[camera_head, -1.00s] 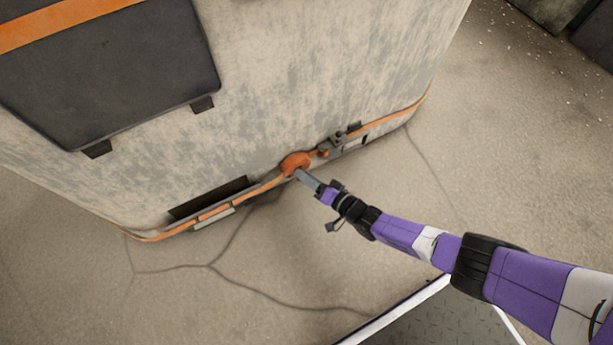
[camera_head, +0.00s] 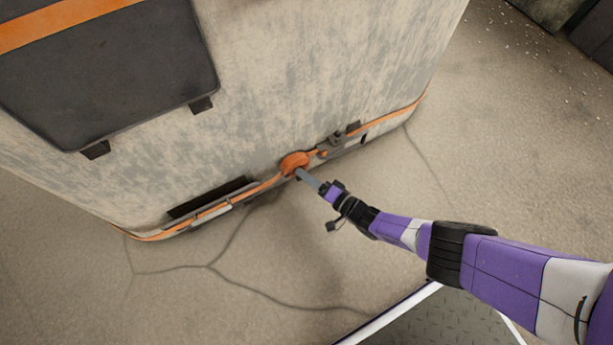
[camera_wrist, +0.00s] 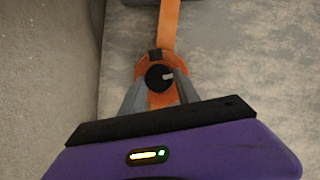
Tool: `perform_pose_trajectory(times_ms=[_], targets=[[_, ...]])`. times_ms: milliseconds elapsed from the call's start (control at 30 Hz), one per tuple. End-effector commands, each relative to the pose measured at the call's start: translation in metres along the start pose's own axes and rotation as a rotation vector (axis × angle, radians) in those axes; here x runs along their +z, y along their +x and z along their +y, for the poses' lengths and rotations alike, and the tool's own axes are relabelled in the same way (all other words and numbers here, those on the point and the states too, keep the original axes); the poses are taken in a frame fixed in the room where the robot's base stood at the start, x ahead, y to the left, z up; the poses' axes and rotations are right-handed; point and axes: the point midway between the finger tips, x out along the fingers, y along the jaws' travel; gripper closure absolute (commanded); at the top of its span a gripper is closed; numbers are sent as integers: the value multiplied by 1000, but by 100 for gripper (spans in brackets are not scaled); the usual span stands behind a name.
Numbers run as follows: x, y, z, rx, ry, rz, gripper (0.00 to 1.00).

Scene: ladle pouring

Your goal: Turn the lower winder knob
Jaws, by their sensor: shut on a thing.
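The lower winder knob is a round black knob with a light mark (camera_wrist: 158,77), set on an orange round housing. The housing (camera_head: 294,162) sits low on the worn pale cabinet, on an orange strip. My gripper (camera_wrist: 160,92) has its two grey fingers on either side of the knob, shut on it. In the head view my gripper (camera_head: 302,173) reaches the housing from the lower right and hides the knob.
The cabinet (camera_head: 300,80) has a dark panel (camera_head: 110,70) at upper left. A dark slot (camera_head: 208,198) lies left of the housing and a small grey latch (camera_head: 338,139) right of it. Thin cracks or cables cross the open floor (camera_head: 270,240).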

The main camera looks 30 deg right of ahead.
Motion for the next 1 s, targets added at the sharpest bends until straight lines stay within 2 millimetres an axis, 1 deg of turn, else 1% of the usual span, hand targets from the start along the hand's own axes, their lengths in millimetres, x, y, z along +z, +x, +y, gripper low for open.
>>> perform_pose_trajectory(times_ms=[267, 300, 400, 767, 867, 1000], targets=[[2, -2, 0, 0, 1, -2, 100], [2, -2, 0, 0, 1, -2, 60], [2, -1, 0, 0, 1, -2, 42], [0, -2, 0, 1, 0, 0, 42], [0, -8, 0, 1, 1, 1, 42], [-1, -22, -1, 2, 1, 3, 42]])
